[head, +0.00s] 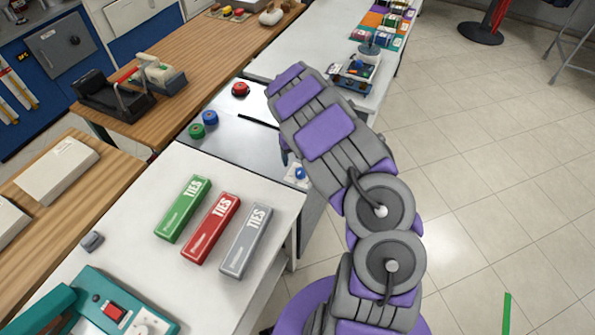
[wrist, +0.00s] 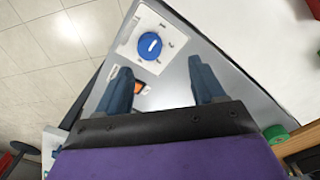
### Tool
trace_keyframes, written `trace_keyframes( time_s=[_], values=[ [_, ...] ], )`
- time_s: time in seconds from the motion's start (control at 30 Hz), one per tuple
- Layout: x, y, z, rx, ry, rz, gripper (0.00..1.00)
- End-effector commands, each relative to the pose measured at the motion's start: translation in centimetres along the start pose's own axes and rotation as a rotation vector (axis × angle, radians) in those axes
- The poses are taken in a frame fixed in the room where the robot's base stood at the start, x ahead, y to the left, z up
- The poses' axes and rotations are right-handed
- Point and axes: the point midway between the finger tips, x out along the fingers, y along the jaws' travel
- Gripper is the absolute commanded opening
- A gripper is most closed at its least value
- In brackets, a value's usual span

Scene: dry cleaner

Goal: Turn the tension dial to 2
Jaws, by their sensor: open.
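A round blue dial (wrist: 150,46) with a white bar mark sits on a white plate (wrist: 128,46) at the edge of a grey metal worktop. Small marks ring the dial, too blurred to read. The bar slants slightly off the plate's edges. In the head view the dial (head: 300,174) shows just left of my arm. My gripper (wrist: 160,66) is open, its two blue fingers apart and empty. The dial lies just beyond the fingertips, nearer the left finger, and is not between them. In the head view my arm hides most of the gripper.
Red (head: 240,89), blue (head: 210,117) and green (head: 196,131) round items stand on the metal worktop (head: 225,148). Several TIES boxes (head: 210,228) lie on the white table in front. Tiled floor (head: 480,180) on the right is mostly clear.

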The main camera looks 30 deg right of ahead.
Motion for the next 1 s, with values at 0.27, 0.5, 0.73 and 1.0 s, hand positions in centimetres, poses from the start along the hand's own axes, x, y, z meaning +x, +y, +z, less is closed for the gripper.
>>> trace_keyframes(
  time_s=[0.27, 0.5, 0.73, 1.0],
  values=[
    [5.7, 1.4, 0.1, 0.004, -0.008, -0.019, 0.68],
    [7.7, 0.6, 0.0, 0.003, -0.002, -0.005, 0.68],
    [7.9, 0.2, 0.0, 0.003, -0.001, 0.0, 0.68],
    [8.1, 1.1, -0.1, 0.003, -0.002, -0.012, 0.56]
  ],
)
